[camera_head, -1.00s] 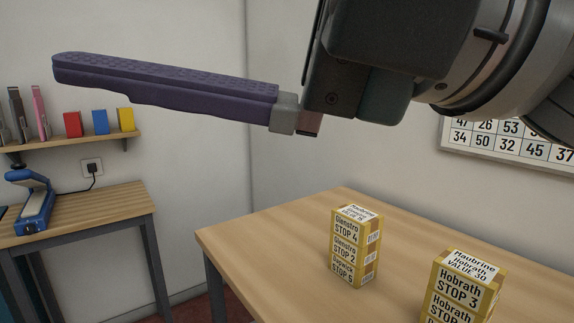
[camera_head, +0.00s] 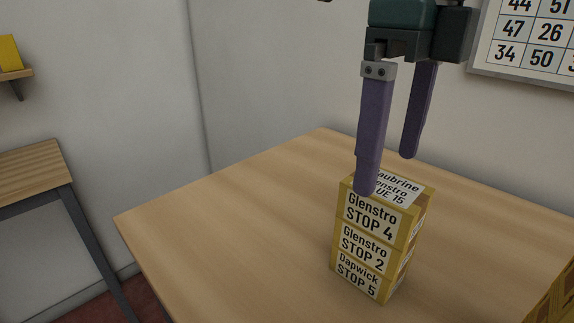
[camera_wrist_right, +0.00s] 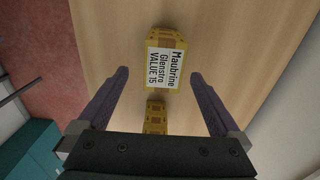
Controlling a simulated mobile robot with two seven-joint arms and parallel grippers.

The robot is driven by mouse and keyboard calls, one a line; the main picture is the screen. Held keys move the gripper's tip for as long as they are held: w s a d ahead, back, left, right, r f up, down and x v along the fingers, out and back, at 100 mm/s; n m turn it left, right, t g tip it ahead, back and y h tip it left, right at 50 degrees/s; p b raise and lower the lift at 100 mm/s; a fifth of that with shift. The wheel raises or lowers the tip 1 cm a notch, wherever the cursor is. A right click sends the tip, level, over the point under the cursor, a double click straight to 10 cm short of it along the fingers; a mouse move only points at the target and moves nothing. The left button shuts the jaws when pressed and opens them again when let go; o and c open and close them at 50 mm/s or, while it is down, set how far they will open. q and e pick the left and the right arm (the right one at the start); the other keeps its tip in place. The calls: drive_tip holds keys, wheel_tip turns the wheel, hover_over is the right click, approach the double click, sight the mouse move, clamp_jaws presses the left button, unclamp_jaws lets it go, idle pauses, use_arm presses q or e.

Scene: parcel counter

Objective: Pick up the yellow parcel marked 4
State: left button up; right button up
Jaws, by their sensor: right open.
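The yellow parcel marked STOP 4 (camera_head: 372,217) is the top one of an upright stack on the wooden table (camera_head: 220,220). Below it are the STOP 2 parcel (camera_head: 365,246) and the STOP 5 parcel (camera_head: 358,274). My right gripper (camera_head: 389,172) is open, its fingers pointing down over the stack top. The near fingertip overlaps the top parcel's edge in this view; contact cannot be told. In the wrist view the labelled top parcel (camera_wrist_right: 164,68) shows between the open fingers, with nothing gripped. My left gripper is not in view.
Another yellow parcel stack (camera_head: 556,298) is cut off at the right edge. A number chart (camera_head: 530,40) hangs on the back wall. A side table (camera_head: 30,180) and shelf (camera_head: 18,75) stand left. The table left of the stack is clear.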

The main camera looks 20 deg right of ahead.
sight(388, 185)
drive_tip(key=f, duration=0.5)
drive_tip(key=shift+d+f, duration=0.1)
drive_tip(key=shift+d, duration=0.2)
drive_tip(key=shift+c, duration=0.4)
drive_tip(key=c, duration=1.4)
